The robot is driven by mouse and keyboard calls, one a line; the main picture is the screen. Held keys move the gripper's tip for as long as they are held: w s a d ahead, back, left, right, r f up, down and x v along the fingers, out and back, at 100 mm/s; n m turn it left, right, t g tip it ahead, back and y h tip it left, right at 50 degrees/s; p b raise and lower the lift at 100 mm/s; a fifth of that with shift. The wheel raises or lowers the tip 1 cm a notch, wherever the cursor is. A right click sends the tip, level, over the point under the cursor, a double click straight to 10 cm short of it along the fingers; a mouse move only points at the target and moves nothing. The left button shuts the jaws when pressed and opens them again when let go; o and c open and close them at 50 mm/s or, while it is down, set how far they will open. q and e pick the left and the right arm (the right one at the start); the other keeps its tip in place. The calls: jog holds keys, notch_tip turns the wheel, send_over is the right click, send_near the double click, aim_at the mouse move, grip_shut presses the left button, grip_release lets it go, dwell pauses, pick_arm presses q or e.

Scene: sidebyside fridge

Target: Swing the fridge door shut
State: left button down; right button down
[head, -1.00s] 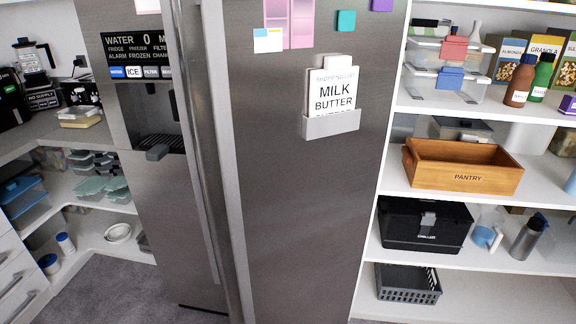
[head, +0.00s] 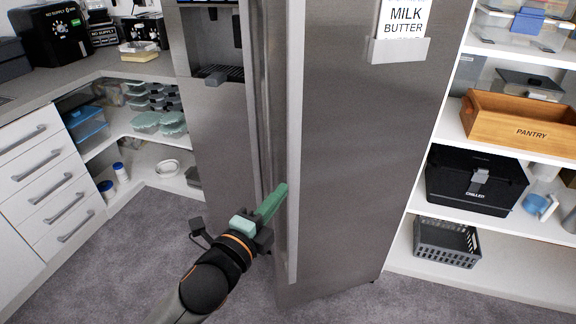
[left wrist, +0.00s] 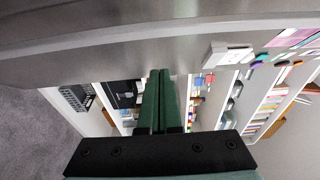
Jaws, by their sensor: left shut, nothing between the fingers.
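The grey fridge door (head: 350,170) with the MILK BUTTER list holder fills the middle of the head view. Its free left edge appears nearer to me than its right edge, so it looks ajar; the size of the gap is hidden. A long vertical handle (head: 294,130) runs down its left side. My left gripper (head: 280,190) is shut and empty, its green fingers pointing up beside the lower part of the handle. In the left wrist view the shut fingers (left wrist: 160,75) point at the grey door surface (left wrist: 130,55). Contact cannot be told. My right gripper is out of view.
The other fridge door (head: 218,130) with the dispenser is at the left. Beyond it are a counter and drawers (head: 50,185). Right of the fridge are pantry shelves with a wooden crate (head: 520,124), a black box (head: 475,182) and a grey basket (head: 446,243). Carpet (head: 120,265) is clear in front.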

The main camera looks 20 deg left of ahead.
pick_arm(q)
jog(key=w, duration=0.9)
jog(key=shift+w+a, duration=0.2)
jog(key=shift+w, duration=0.15)
jog(key=shift+w+a, duration=0.25)
jog(key=shift+w, duration=0.1)
